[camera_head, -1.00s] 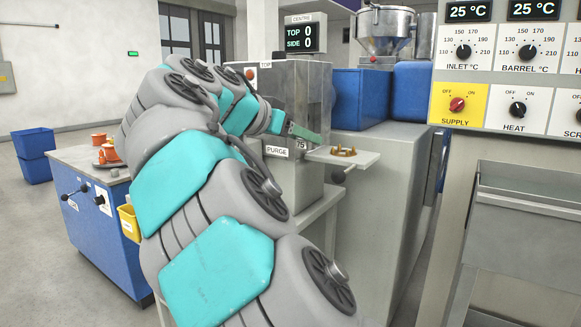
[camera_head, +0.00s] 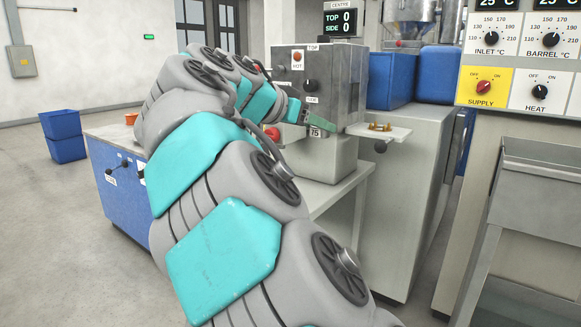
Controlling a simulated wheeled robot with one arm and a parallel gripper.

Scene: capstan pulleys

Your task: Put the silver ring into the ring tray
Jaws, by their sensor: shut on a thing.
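My gripper (camera_head: 318,126), with green fingers, shows small at the end of my arm, in front of the grey machine. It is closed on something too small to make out. I cannot pick out the silver ring in the view. A pale shelf (camera_head: 400,136) with a small brass-coloured piece (camera_head: 380,127) on it is just right of my gripper. I cannot tell whether that is the ring tray.
The grey machine (camera_head: 340,75) stands behind my gripper. A blue bench (camera_head: 115,200) is at left, mostly behind my arm, with an orange piece (camera_head: 131,118) on top. A control console (camera_head: 530,95) is at right. Floor is open at lower left.

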